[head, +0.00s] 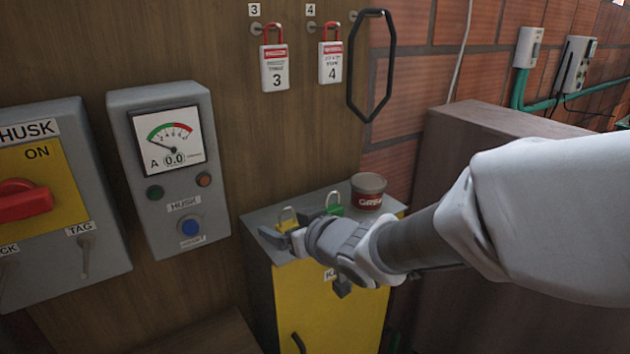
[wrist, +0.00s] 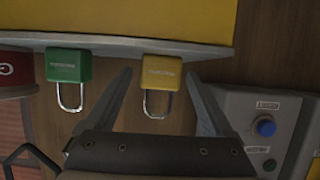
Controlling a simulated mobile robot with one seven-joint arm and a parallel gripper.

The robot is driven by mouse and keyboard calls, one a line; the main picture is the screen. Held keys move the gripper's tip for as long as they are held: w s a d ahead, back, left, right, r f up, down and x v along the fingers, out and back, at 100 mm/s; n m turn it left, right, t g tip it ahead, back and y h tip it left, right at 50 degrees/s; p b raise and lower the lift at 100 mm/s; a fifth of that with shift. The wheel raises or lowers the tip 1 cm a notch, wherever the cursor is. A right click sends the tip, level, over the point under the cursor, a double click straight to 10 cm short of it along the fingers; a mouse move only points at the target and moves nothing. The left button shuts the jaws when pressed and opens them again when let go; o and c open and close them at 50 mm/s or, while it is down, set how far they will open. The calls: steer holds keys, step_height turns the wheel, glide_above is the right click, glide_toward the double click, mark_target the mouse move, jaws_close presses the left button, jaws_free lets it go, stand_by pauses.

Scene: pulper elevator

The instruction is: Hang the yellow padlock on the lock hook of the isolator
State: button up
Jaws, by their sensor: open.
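The yellow padlock (head: 287,221) stands on the grey top of a small cabinet, shackle up. In the wrist view, which is upside down, the yellow padlock (wrist: 163,73) lies between the two fingers, with a gap on each side. My gripper (head: 286,239) is open at the padlock and hides part of its body in the head view; it also shows in the wrist view (wrist: 159,74). The isolator (head: 70,225) is on the wall at far left, with a red handle on a yellow plate. Its lock hook (head: 5,266) is partly cut off by the picture's left edge.
A green padlock (head: 334,202) stands beside the yellow one, with a grease tin (head: 368,192) behind. The tag hook (head: 85,252) is on the isolator's right. The ammeter box (head: 168,165) sits between isolator and cabinet (head: 330,310).

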jaws_close()
stand_by(0.5)
step_height(320, 180, up, 5)
steer(key=shift+r+p, duration=0.1)
steer(key=shift+p, duration=1)
steer(key=d+r+p, duration=0.6)
steer(key=d, duration=0.5)
steer(key=w+d+f+m+t+h, duration=0.2)
steer(key=w+d+f+m+h, duration=0.2)
steer(key=d+f, duration=0.7)
steer(key=shift+d+f, duration=0.2)
steer(key=shift+f, duration=0.65)
